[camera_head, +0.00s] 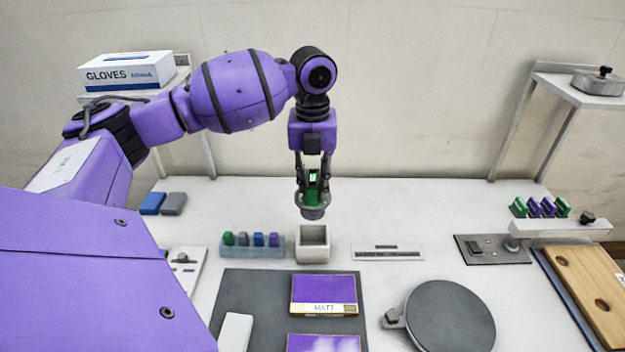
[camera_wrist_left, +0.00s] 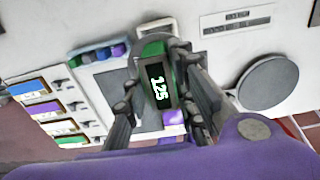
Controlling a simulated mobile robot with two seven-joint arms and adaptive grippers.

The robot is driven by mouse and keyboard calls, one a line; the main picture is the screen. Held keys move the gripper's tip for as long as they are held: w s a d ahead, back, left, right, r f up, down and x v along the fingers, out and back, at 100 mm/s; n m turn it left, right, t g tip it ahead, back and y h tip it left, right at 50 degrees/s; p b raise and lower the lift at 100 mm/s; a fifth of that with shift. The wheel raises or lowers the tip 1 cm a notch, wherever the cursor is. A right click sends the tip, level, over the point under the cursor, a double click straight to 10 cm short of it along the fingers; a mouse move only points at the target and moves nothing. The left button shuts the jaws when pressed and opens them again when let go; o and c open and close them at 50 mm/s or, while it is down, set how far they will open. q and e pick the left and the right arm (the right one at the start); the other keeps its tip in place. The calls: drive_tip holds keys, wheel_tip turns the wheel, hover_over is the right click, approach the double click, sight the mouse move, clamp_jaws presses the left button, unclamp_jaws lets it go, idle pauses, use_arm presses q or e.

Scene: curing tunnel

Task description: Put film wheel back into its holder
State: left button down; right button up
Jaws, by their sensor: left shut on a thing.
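The film wheel (camera_head: 313,212) has a round grey lower part and a green upper part. My left gripper (camera_head: 313,180) is shut on the green part and holds it upright above the table. My right gripper is not in view.
A clear rack (camera_head: 252,252) of small coloured pieces stands left of the box. A dark mat (camera_head: 255,290) with purple panels and a round grey disc (camera_head: 450,315) lie in front.

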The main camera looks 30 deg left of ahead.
use_arm(q)
drive_tip(key=shift+f, duration=0.1)
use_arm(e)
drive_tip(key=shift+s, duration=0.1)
use_arm(q)
hover_over(313, 218)
drive_tip(key=shift+w+a+f+b, duration=0.1)
drive_tip(key=shift+w+f+b, duration=0.05)
drive_tip(key=shift+f, duration=0.75)
drive_tip(key=shift+w+a+f+b, duration=0.1)
drive_tip(key=shift+f, duration=0.75)
drive_tip(key=shift+w+a+f+b, duration=0.1)
drive_tip(key=shift+w+f+b, duration=0.05)
drive_tip(key=shift+f, duration=0.75)
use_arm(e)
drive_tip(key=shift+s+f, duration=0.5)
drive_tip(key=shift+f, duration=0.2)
use_arm(q)
drive_tip(key=shift+f, duration=1.1)
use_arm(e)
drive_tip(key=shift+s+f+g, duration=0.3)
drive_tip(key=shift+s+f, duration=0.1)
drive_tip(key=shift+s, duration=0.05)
use_arm(q)
drive_tip(key=shift+f+b, duration=0.5)
drive_tip(key=shift+f, duration=1.4)
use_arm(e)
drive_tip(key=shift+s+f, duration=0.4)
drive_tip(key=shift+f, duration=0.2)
